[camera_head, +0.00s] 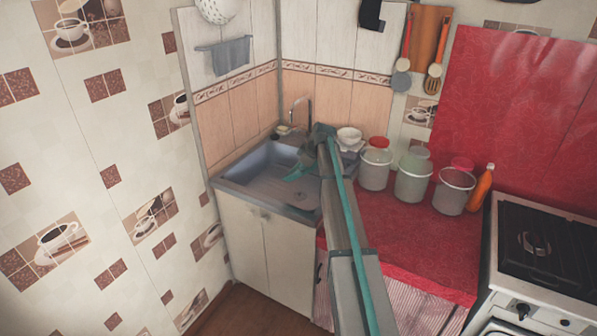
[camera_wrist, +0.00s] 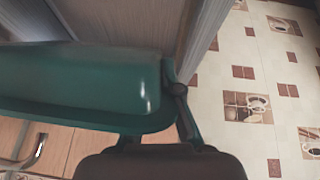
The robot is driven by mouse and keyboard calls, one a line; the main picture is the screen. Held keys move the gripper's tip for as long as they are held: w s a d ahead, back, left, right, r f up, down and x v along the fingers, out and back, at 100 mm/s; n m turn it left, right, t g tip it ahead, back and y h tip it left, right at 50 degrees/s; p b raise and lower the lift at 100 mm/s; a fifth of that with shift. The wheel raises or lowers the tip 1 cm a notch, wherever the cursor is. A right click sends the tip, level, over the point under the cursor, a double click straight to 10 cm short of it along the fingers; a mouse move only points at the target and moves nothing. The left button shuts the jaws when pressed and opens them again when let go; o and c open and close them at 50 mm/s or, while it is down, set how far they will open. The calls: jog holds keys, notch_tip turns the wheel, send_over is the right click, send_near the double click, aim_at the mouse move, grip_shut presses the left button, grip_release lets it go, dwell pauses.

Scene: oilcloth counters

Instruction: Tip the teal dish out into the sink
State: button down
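The teal dish (camera_wrist: 85,88) fills the left and middle of the wrist view. Its near edge lies at my gripper (camera_wrist: 165,112), whose visible finger sits against the dish's right end. My gripper looks shut on the dish's edge. In the head view, my gripper (camera_head: 312,150) is over the right part of the sink (camera_head: 258,165), and a small teal shape, likely the dish (camera_head: 298,173), shows below it. The dish seems tilted. My arm covers part of the view, and I cannot see whether anything is in the dish.
A faucet (camera_head: 297,108) stands behind the sink. A tiled wall (camera_head: 100,170) is on the left.

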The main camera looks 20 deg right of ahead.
notch_tip(320, 180, down, 6)
jog(key=s+d+t+y+b, duration=0.2)
jog(key=s+t+b, duration=0.1)
jog(key=b, duration=0.7)
notch_tip(320, 180, up, 7)
jog(key=w+a+t+y+b, duration=0.1)
jog(key=a+t+y, duration=0.1)
jog(key=t+y, duration=0.1)
jog(key=shift+w+f+t, duration=0.2)
jog(key=shift+w+t, duration=0.05)
jog(key=shift+t, duration=0.05)
jog(key=shift+r+p, duration=2.7)
jog(key=shift+r, duration=0.2)
